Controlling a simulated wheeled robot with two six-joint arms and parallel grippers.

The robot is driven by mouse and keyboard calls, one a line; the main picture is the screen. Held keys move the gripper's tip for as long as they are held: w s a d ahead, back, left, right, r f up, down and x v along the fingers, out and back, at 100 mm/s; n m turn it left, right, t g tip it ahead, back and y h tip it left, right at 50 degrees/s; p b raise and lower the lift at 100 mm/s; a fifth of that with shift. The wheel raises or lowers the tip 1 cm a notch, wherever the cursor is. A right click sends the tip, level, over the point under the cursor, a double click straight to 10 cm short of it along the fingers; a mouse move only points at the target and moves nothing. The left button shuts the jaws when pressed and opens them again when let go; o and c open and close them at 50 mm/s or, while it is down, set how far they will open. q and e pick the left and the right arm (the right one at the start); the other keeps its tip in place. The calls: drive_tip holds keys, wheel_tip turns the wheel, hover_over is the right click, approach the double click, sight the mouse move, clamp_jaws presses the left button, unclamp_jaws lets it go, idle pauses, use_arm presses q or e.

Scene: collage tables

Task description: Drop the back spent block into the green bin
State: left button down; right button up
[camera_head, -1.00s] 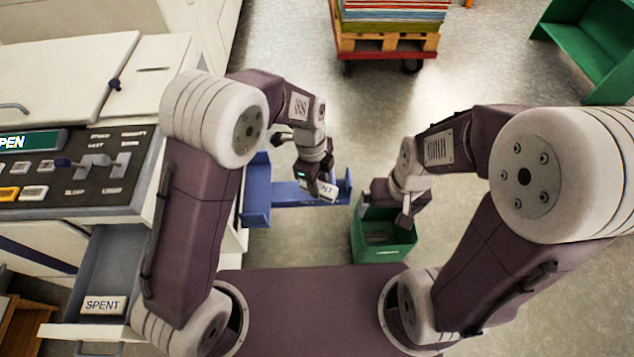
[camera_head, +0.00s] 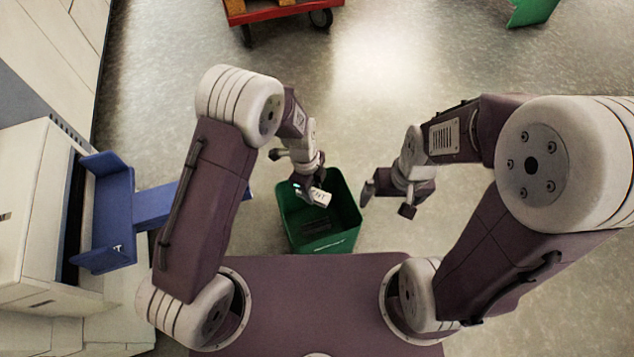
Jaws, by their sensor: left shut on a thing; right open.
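A white block with dark lettering (camera_head: 318,196) is held by my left gripper (camera_head: 308,194). The lettering is partly hidden by the gripper. The green bin (camera_head: 349,213) stands on the floor in front of my base. My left gripper and the block are over the bin's opening in the picture; the exact height above it I cannot tell. Some dark thing shows on the bin's floor, too unclear to name. My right gripper (camera_head: 388,198) is open and empty, to the right of the bin.
A blue tray-like fixture (camera_head: 112,222) juts out from the white machine (camera_head: 35,215) at the left. A red cart (camera_head: 275,12) stands at the far top, and a green object (camera_head: 530,10) at the top right. The floor between is clear.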

use_arm(q)
drive_tip(key=shift+f, duration=0.7)
use_arm(e)
drive_tip(key=shift+f, duration=0.65)
use_arm(q)
drive_tip(key=shift+f, duration=0.1)
use_arm(e)
drive_tip(key=shift+f, duration=0.1)
use_arm(q)
wheel_tip(320, 180, down, 6)
drive_tip(key=b, duration=0.5)
drive_tip(key=shift+a, duration=0.1)
use_arm(e)
wheel_tip(320, 180, down, 5)
drive_tip(key=shift+r, duration=0.2)
use_arm(q)
drive_tip(key=c, duration=0.9)
unclamp_jaws()
drive_tip(key=r+p, duration=0.1)
drive_tip(key=r, duration=0.2)
drive_tip(key=r+p, duration=0.2)
drive_tip(key=r, duration=0.1)
drive_tip(key=a+r+p, duration=0.1)
drive_tip(key=r+p, duration=0.1)
drive_tip(key=r, duration=0.1)
drive_tip(key=shift+w+r, duration=0.2)
drive_tip(key=shift+w, duration=0.05)
use_arm(e)
wheel_tip(320, 180, up, 5)
drive_tip(key=shift+r, duration=0.15)
